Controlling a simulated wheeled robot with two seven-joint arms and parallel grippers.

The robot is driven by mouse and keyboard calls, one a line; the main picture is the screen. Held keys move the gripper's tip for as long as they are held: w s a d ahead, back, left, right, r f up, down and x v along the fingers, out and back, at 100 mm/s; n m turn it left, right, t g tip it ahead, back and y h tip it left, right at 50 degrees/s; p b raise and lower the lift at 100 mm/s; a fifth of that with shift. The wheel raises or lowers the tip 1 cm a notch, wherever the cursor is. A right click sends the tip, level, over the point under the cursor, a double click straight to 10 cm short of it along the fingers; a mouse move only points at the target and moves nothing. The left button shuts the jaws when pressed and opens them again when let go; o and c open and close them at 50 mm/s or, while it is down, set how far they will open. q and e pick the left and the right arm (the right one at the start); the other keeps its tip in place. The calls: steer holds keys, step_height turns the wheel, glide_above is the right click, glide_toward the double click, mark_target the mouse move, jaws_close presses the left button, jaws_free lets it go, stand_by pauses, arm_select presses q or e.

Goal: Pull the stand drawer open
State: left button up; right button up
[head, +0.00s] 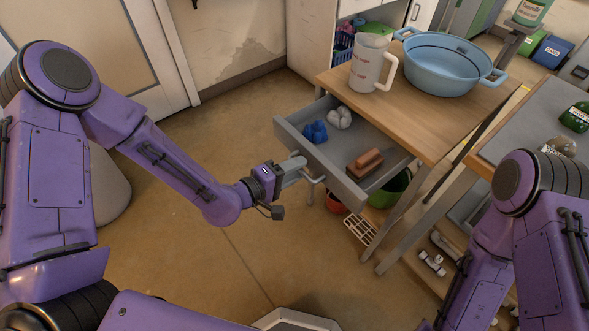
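The stand drawer (345,187) is a grey box that stands well out from under the wooden top of the stand (440,128). Its inside shows, with a blue item (315,131), a pale lumpy item (339,118) and a brown brush-like block (365,164) in it. My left gripper (296,171) is at the metal handle (317,181) on the drawer front, and its grey fingers appear closed around the handle. The fingers hide part of the handle. My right arm is at the lower right, and its gripper is not in view.
A measuring jug (368,65) and a blue basin (440,64) stand on the stand. A green bucket (388,190), a red pot (335,203) and a wire rack (361,229) are below the drawer. The floor in front of the drawer is clear.

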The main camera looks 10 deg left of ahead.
arm_select(q)
steer(key=p+v, duration=0.1)
steer(key=v, duration=0.9)
steer(key=shift+s+a, duration=0.2)
steer(key=shift+s, duration=0.05)
